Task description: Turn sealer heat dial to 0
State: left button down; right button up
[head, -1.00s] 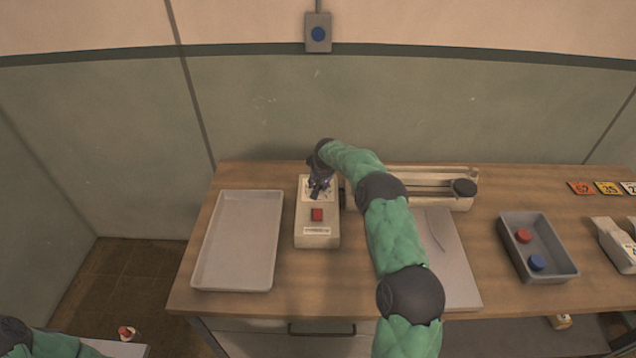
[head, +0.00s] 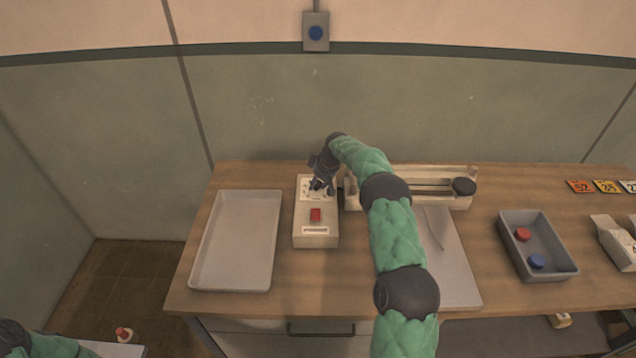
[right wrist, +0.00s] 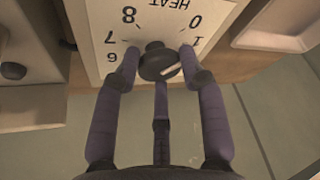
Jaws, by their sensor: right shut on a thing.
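The sealer control box (head: 317,241) is a cream box with a red switch (head: 315,215) on the wooden bench. Its dark round heat dial (right wrist: 158,62) shows in the right wrist view on a white panel, under the word HEAT, with printed numbers 0, 1, 6, 7 and 8 visible around it. A white mark (right wrist: 172,70) lies on the dial's face; I cannot tell exactly which number it points to. My right gripper (right wrist: 159,52) is shut on the dial, with fingers around it. In the head view my right gripper (head: 319,184) hides the dial. My left gripper is not in view.
A grey tray (head: 207,245) lies left of the box. The sealer bar (head: 415,190) stands right, behind a pale flat sheet (head: 455,270). A grey bin (head: 568,262) holds a red and a blue cap. Numbered cards (head: 607,187) lie at the far right.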

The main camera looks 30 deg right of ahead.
jog(key=shift+w+d+r, duration=0.15)
jog(key=shift+w+r, duration=0.1)
jog(key=shift+r, duration=0.2)
jog(key=o, duration=1)
jog(key=shift+o, duration=0.7)
jog(key=shift+f, duration=0.25)
jog(key=shift+s, duration=0.1)
jog(key=a+v, duration=0.1)
jog(key=v, duration=1)
jog(key=shift+s+d+r, duration=0.25)
jog(key=shift+d+r, duration=0.15)
jog(key=shift+d, duration=0.05)
